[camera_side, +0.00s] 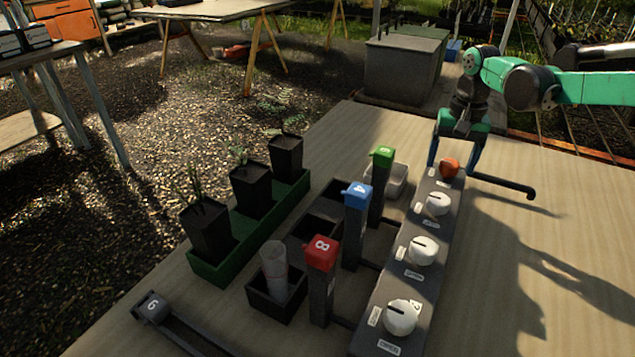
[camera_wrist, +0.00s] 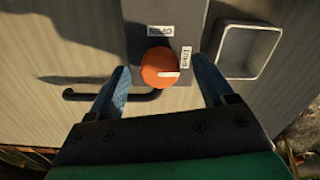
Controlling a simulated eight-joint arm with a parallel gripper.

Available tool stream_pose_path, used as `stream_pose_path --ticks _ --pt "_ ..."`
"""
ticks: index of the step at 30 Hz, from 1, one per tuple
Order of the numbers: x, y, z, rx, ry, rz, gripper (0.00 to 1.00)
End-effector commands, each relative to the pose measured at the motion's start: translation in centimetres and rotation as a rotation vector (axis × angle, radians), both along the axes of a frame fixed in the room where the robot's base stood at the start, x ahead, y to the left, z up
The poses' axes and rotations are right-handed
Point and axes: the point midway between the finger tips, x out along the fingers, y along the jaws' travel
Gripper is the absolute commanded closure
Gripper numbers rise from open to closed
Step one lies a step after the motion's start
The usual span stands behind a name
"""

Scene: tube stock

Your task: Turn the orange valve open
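The orange valve (camera_side: 449,167) is a round knob at the far end of the dark grey panel (camera_side: 387,282). In the wrist view the valve (camera_wrist: 160,68) has a white pointer line aimed right, just below the SHUT label (camera_wrist: 184,58). The OPEN label (camera_wrist: 160,31) is above the knob in that view. My gripper (camera_side: 455,160) is at the valve, pointing down. In the wrist view my gripper (camera_wrist: 163,84) is open, one blue finger on each side of the knob with visible gaps. Whether the fingertips reach knob height is unclear.
Several white knobs (camera_side: 402,317) line the panel. Red (camera_side: 322,252), blue (camera_side: 357,195) and green (camera_side: 383,156) capped posts stand left of it. A black pipe (camera_side: 505,185) sticks out beside the valve. A square tray (camera_wrist: 248,50) is nearby. The table's right side is clear.

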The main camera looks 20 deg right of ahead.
Motion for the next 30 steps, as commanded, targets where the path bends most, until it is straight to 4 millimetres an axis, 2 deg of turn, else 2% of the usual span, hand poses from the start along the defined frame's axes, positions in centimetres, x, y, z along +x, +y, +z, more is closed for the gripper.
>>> stream_pose_path --ticks 1,6,7,8,20,30 --pt "0.0 0.0 0.01 0.0 0.0 0.0 0.39" --pt "0.0 0.0 0.02 0.0 0.0 0.0 0.87" --pt "0.0 0.0 0.03 0.0 0.0 0.0 0.96" --pt "-0.01 -0.01 0.03 0.0 0.0 0.0 1.0" --pt "0.01 -0.02 0.04 -0.001 0.001 0.072 1.0" --pt "0.05 -0.01 0.05 0.0 0.0 0.335 1.0"
